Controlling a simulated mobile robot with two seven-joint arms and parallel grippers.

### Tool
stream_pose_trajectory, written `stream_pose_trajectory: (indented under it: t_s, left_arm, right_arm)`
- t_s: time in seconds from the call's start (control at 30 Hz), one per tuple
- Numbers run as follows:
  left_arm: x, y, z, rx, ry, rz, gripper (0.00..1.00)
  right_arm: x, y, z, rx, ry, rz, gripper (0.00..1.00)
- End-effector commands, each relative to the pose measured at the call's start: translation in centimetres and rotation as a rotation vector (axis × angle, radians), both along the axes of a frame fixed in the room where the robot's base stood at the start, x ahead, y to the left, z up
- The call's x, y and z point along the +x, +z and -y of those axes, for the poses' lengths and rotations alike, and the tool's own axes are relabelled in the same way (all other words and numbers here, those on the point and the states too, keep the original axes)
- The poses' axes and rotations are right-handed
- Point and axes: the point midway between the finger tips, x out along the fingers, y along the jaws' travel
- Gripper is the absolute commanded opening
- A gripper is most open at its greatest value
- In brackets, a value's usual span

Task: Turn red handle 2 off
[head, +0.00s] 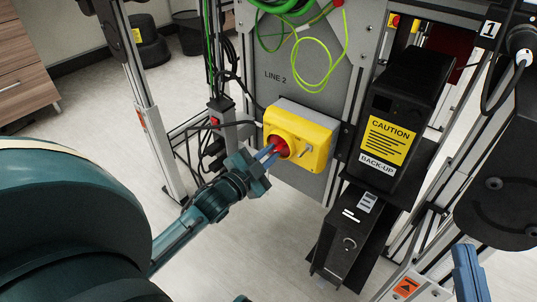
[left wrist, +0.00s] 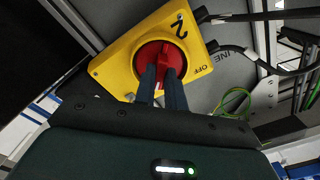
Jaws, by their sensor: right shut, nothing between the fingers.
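The yellow switch box (head: 318,147) is mounted on the grey LINE 2 panel, and red handle 2 (head: 283,148) is on its face. In the left wrist view the box (left wrist: 112,66) bears a black "2" and the word OFF, and the round red handle (left wrist: 147,53) is in its middle. My left gripper (head: 269,154) is at the handle. Its two blue fingers (left wrist: 161,72) are a little apart, with red between them; whether they press on the handle is unclear. My right gripper (head: 468,270) is at the lower right, shut and empty, away from the box.
A black CAUTION BACK-UP unit (head: 408,95) stands right of the box, with another black unit (head: 345,238) below it. Green cables (head: 318,62) hang above the box. Black cables and plugs (head: 217,130) are on its left. Floor shows below the panel.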

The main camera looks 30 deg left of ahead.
Motion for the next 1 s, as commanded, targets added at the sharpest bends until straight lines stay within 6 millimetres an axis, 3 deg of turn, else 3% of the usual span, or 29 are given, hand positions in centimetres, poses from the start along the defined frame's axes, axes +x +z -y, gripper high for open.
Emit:
stream_pose_trajectory:
  t_s: [0.1,0.57,1.0]
  left_arm:
    - [-0.02,-0.01,0.01,0.000,0.000,0.000,0.00]
    - [-0.03,0.18,0.02,-0.048,0.001,-0.006,0.00]
    - [-0.05,0.46,0.03,-0.376,0.002,-0.033,0.00]
  right_arm:
    - [0.00,-0.02,0.00,0.000,0.000,-0.001,0.00]
    - [-0.09,0.17,-0.06,0.002,0.001,-0.034,0.00]
    - [-0.57,-0.64,0.64,-0.106,-0.062,-0.098,0.00]
